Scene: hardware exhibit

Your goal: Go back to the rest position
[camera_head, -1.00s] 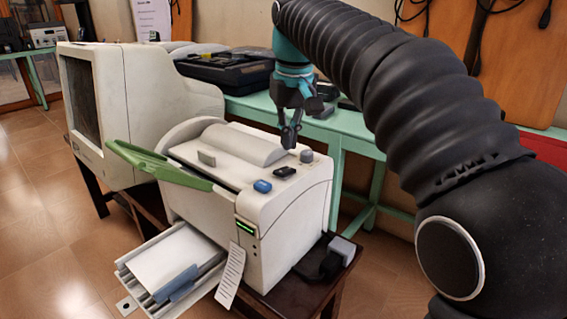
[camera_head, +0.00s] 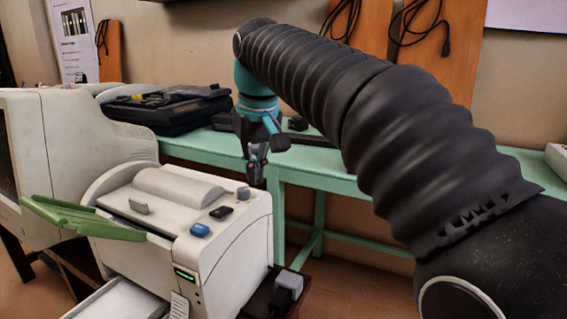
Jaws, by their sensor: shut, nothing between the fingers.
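My gripper (camera_head: 257,181) hangs at the end of my black-sleeved arm, pointing down. Its fingers are together and hold nothing. In the picture it is at the back right corner of the white printer (camera_head: 243,243), close to the grey knob (camera_head: 243,193). I cannot tell whether it touches anything, but it looks apart from the printer. The printer has a blue button (camera_head: 200,230), a black button (camera_head: 221,212) and a green tray (camera_head: 85,217) on its left side.
A green table (camera_head: 330,178) runs along the wall behind, with a black case (camera_head: 165,110) on it. An old monitor (camera_head: 70,140) stands at the left. A dark low stand (camera_head: 262,297) carries the printer. Cables (camera_head: 345,18) hang on wooden boards.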

